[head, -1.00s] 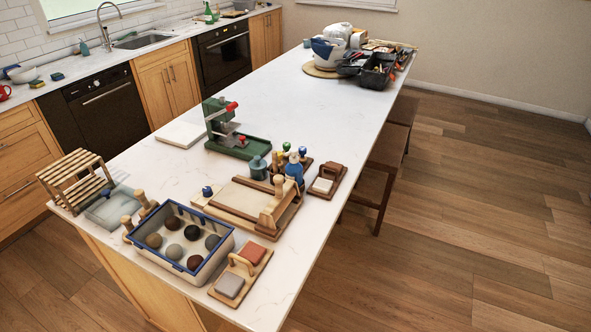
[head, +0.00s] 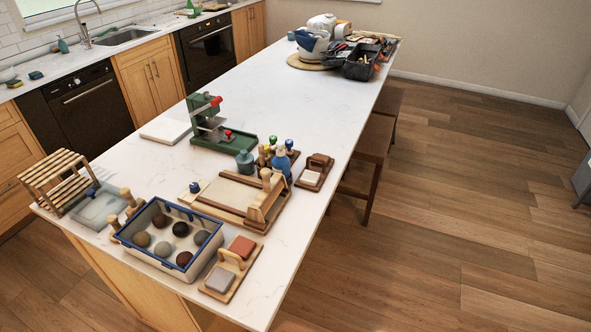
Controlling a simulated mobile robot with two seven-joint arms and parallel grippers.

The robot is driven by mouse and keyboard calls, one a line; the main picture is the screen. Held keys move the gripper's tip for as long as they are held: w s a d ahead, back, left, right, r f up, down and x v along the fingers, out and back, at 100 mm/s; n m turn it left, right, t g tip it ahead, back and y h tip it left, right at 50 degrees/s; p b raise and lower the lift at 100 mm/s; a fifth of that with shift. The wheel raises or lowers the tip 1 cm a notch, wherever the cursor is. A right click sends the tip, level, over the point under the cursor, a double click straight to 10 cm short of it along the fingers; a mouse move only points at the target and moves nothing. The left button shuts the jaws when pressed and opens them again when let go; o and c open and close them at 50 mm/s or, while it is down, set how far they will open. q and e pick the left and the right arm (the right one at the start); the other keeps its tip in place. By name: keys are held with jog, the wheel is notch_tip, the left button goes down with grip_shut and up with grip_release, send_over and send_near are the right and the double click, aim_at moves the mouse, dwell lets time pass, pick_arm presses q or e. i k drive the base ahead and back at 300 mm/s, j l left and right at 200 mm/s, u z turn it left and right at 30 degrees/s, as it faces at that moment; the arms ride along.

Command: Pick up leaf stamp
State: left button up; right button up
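Several small stamps with round coloured knobs stand together on a wooden rack on the island; one has a green knob (head: 273,140) and one a blue knob (head: 289,144). Another small blue-knobbed piece (head: 195,187) stands apart, left of the wooden slab board. No leaf pattern shows on any of them, so I cannot tell which is the leaf stamp. A blue bottle (head: 281,163) partly hides the rack. Neither of my grippers is in view.
The white island countertop (head: 290,85) is clear in its middle. A blue-rimmed tray of clay balls (head: 204,220), a green press (head: 207,118), a wooden slab board (head: 232,192) and a slatted rack (head: 52,180) crowd its near end. Brown stools (head: 366,150) stand along the right side.

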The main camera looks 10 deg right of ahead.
aim_at(267, 157)
jog(key=k, duration=0.55)
jog(key=k+u, duration=0.1)
jog(key=u, duration=1.35)
jog(key=l+u, duration=0.2)
jog(key=u, duration=0.15)
jog(key=l+u, duration=0.3)
jog(key=u, duration=0.35)
jog(key=k+l, duration=0.15)
jog(key=l, duration=0.2)
jog(key=k+l, duration=0.1)
jog(key=l, duration=0.25)
jog(key=k+l, duration=0.15)
jog(key=l, duration=0.2)
jog(key=k+l, duration=0.15)
jog(key=l, duration=0.2)
jog(key=k+l, duration=0.1)
jog(key=l, duration=0.25)
jog(key=k+l, duration=0.15)
jog(key=l, duration=0.2)
